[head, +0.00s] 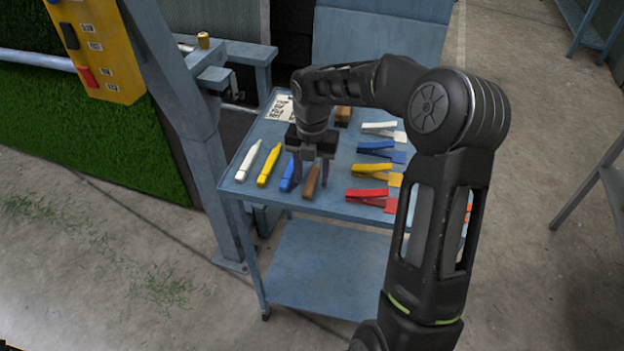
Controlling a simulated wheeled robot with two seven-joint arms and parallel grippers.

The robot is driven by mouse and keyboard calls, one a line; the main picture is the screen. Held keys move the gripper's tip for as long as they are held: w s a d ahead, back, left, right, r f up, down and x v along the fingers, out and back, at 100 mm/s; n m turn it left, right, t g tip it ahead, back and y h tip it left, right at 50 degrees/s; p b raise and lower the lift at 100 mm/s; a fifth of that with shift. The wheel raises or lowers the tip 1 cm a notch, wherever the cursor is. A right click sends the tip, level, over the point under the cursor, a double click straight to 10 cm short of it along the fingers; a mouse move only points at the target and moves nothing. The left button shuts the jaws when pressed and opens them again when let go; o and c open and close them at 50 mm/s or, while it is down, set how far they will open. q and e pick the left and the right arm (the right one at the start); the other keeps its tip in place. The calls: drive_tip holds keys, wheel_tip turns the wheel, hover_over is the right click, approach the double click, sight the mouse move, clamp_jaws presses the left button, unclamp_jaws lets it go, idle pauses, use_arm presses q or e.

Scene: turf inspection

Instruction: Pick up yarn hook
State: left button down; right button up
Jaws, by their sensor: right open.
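A tool with a brown handle (311,182), which looks like the yarn hook, lies on the blue cart's top near its front edge. Its far end is hidden under my right gripper. My right gripper (311,178) points down over it with its jaws open. One finger shows on each side of the brown handle. I cannot tell whether the fingers touch it. My left gripper is not in view.
White (248,162), yellow (269,165) and blue (288,174) markers lie left of the handle. White, blue, yellow (368,171) and red (368,196) clips lie right. A printed sheet (281,107) lies at the back. A blue post (185,120) stands left of the cart.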

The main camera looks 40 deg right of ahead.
drive_tip(key=shift+f, duration=0.25)
idle(0.8)
clamp_jaws()
idle(0.5)
